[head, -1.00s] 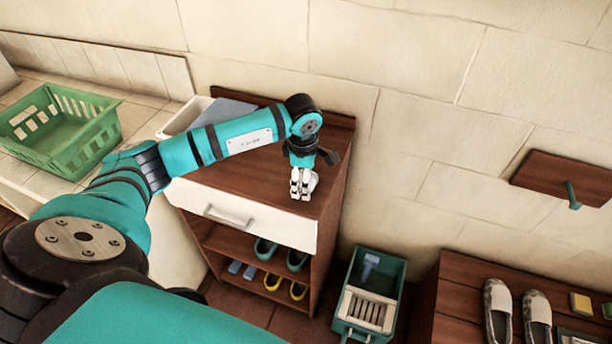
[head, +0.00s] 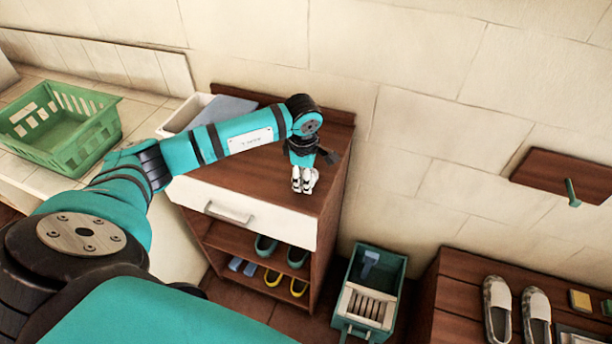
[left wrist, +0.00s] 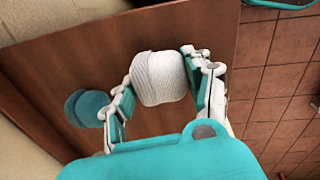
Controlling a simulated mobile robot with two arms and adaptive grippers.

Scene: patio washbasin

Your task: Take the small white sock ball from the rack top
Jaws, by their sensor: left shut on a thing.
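The small white sock ball (left wrist: 160,78) shows in the left wrist view as a ribbed white bundle between the fingers of my left gripper (left wrist: 162,88). The fingers press on it from both sides. In the head view my left gripper (head: 304,186) points down over the right part of the wooden rack top (head: 262,183), and its fingers hide the ball there. I cannot tell whether the ball still touches the rack top. My right gripper is in neither view.
A white bin (head: 187,115) with a grey-blue cloth (head: 222,111) stands at the back of the rack. A green basket (head: 62,130) is on the tiled counter at left. A teal crate (head: 368,290) stands on the floor at right. A wall shelf (head: 560,180) juts out further right.

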